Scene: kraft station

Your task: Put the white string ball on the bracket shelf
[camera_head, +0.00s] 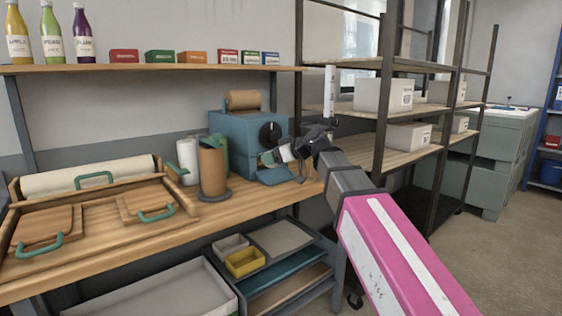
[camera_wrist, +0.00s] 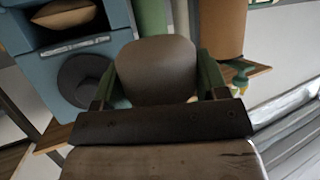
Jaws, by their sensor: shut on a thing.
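My gripper (camera_head: 277,156) is above the right end of the workbench, in front of the blue machine. Its green fingers are shut on a rounded thing that looks white in the head view, which I take as the white string ball (camera_head: 286,153). In the wrist view the same ball (camera_wrist: 155,68) looks grey-brown in shade, between the fingers (camera_wrist: 155,90). The bracket shelf (camera_head: 190,69) is the long wooden board on the wall at upper left. Bottles stand at its left end and several small boxes along it; its right end looks bare.
The blue machine (camera_head: 232,135) with a brown roll on top stands close behind my gripper. A white roll (camera_head: 187,160) and a brown roll (camera_head: 212,170) stand left of it. Wooden trays (camera_head: 100,205) cover the bench's left. A metal rack (camera_head: 381,95) with boxes stands at right.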

